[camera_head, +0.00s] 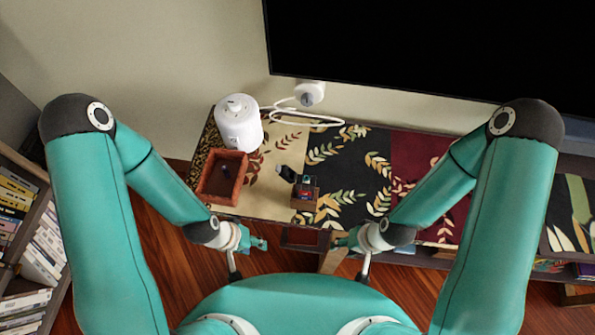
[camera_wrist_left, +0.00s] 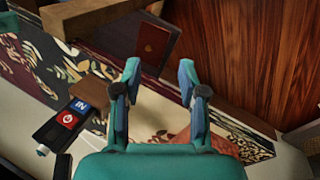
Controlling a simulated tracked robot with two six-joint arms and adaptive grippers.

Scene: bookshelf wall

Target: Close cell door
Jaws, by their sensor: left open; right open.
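A light brown wooden panel (camera_head: 333,260) juts out from the front of the low cabinet below its patterned top (camera_head: 262,208); it looks like the cell door standing open, mostly seen edge-on. In the left wrist view a brown board (camera_wrist_left: 95,14) crosses the top beside a dark recess holding a reddish-brown book-like item (camera_wrist_left: 155,40); I cannot tell surely whether this board is the door. My left gripper (camera_head: 262,243) is open and empty before the cabinet front, left of the panel; its fingers (camera_wrist_left: 158,82) also show in the wrist view. My right gripper (camera_head: 338,241) is open near the panel's upper end.
On the cabinet top stand a white cylindrical device (camera_head: 238,124), a reddish-brown open box (camera_head: 222,178) and a small wooden holder (camera_head: 305,194) with small items. A black screen (camera_head: 430,55) is behind. A bookshelf (camera_head: 25,240) stands at left. Wooden floor (camera_head: 265,264) shows between my arms.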

